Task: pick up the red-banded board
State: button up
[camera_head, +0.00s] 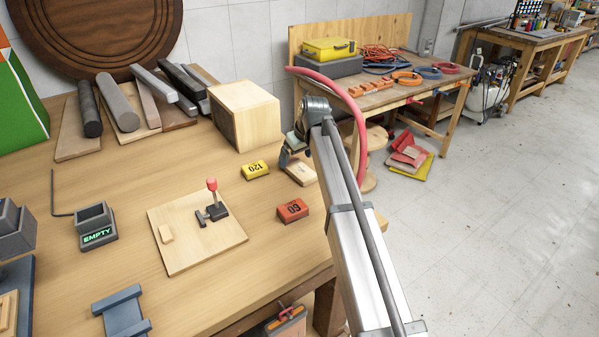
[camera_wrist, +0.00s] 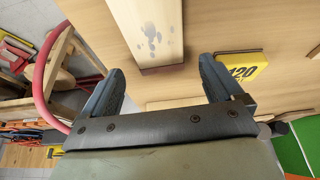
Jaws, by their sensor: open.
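A short pale wooden board (camera_head: 302,174) lies on the workbench by my gripper. In the wrist view a pale board (camera_wrist: 152,32) with grey smudges and a brown left side runs up from between the fingertips. My gripper (camera_wrist: 160,70) is open, with one blue-grey finger to each side of the board's near end. Nothing is seen gripped. In the head view my gripper (camera_head: 290,150) is partly hidden by my own arm.
A yellow block marked 120 (camera_head: 256,170) lies left of my gripper; it also shows right of the fingers in the wrist view (camera_wrist: 238,70). An orange block marked 60 (camera_head: 293,210) lies nearer. A large wooden block (camera_head: 244,115) stands behind. A red hose (camera_head: 352,105) arches beside my arm.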

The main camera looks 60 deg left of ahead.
aim_at(293, 164)
jog(key=shift+x, duration=1.6)
jog(key=shift+d+f, duration=0.1)
jog(key=c, duration=1.2)
jog(key=shift+o, duration=0.2)
